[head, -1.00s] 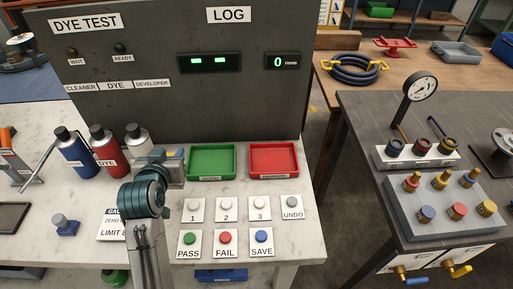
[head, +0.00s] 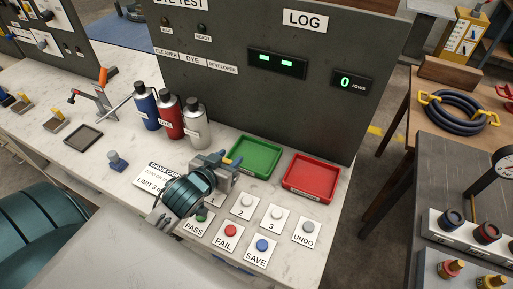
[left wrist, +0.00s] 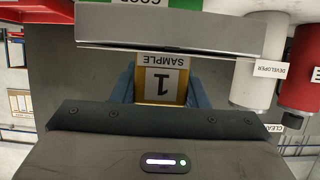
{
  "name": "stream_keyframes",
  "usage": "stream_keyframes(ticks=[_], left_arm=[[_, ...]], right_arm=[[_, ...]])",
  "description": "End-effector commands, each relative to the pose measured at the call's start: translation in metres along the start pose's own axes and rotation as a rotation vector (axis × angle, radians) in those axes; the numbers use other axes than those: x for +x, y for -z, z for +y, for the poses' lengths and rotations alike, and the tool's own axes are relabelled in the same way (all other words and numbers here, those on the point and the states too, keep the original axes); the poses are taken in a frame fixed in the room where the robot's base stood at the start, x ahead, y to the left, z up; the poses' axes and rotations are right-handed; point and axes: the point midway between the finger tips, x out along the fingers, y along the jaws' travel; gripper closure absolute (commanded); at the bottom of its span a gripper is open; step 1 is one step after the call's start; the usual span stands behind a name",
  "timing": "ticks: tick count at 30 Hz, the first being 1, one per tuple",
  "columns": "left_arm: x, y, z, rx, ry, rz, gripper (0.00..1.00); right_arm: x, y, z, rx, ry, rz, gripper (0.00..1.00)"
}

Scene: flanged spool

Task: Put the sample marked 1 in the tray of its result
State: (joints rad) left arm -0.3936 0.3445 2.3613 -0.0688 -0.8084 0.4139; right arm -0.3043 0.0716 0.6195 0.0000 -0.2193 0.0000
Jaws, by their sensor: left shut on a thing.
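My left gripper (head: 230,164) is shut on the sample marked 1 (left wrist: 162,84), held by the left edge of the green tray (head: 257,157). The left wrist view shows the sample's yellow-and-white label, upside down, with "SAMPLE" and "1" and blue on both sides. In the head view the gripper mostly hides the sample. The green tray appears empty; its label is too small to read. The red tray (head: 311,177) is right of it and also looks empty. Whether the sample touches the tray cannot be told. My right gripper is out of view.
Numbered buttons with PASS (head: 200,217), FAIL (head: 230,231), SAVE (head: 262,245) and UNDO (head: 305,228) lie in front of the trays; the left arm covers button 1. Blue, red and white bottles (head: 197,128) stand left of the gripper. The dark LOG panel (head: 300,95) rises behind.

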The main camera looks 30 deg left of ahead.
Motion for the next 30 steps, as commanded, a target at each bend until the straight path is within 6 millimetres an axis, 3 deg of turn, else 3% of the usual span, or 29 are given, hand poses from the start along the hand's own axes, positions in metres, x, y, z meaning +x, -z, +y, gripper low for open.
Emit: stream_keyframes(ticks=[16, 23, 30], left_arm=[[0.120, 0.043, 0.025, -0.003, -0.001, 0.003, 1.00], [0.139, 0.044, 0.028, 0.000, -0.001, 0.002, 1.00], [0.150, 0.018, 0.028, 0.000, 0.000, 0.000, 1.00]], right_arm=[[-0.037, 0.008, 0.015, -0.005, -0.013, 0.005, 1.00], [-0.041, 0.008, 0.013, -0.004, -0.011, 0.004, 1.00], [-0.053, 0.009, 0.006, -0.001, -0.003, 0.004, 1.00]])
